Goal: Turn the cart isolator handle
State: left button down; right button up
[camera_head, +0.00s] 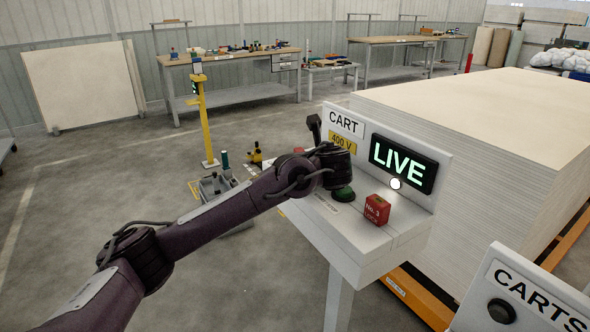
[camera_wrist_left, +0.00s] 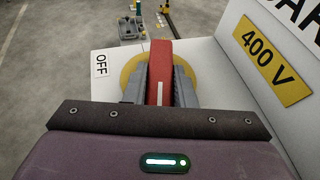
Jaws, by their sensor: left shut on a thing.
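The cart isolator handle (camera_wrist_left: 160,72) is a red lever with a white line on a yellow round plate (camera_wrist_left: 132,68). My left gripper (camera_wrist_left: 160,86) has its grey fingers on both sides of the handle and is shut on it. An OFF label (camera_wrist_left: 101,64) sits to the left of the handle. In the head view my left arm and gripper (camera_head: 318,150) hide most of the handle; a bit of red shows behind. The lit sign (camera_head: 403,163) on the cart panel (camera_head: 345,123) reads LIVE. My right gripper is not in view.
A green button (camera_head: 343,193) and a red No. 3 lock (camera_head: 377,210) sit on the cart console right of my gripper. A stack of boards (camera_head: 500,125) stands behind it. A second CARTS panel (camera_head: 530,295) is at lower right.

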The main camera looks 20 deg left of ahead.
pick_arm(q)
jog(key=shift+w+d+r+n+g+y, duration=0.1)
jog(key=shift+w+d+n+g+y, duration=0.05)
jog(key=shift+n+g+y, duration=0.2)
jog(key=shift+w+d+n+g+y+p, duration=0.1)
jog(key=shift+n+g+y+p, duration=0.45)
jog(key=shift+n+g+y, duration=0.3)
jog(key=shift+n+g, duration=0.3)
jog(key=shift+n, duration=0.2)
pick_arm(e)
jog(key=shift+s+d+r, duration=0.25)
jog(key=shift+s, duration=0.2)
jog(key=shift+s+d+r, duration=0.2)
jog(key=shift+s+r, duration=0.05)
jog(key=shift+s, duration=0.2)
pick_arm(q)
jog(key=c, duration=1.2)
grip_release()
jog(key=shift+w+f, duration=0.1)
jog(key=shift+f, duration=0.1)
jog(key=shift+d+r, duration=0.1)
jog(key=v, duration=0.7)
jog(key=shift+d, duration=0.3)
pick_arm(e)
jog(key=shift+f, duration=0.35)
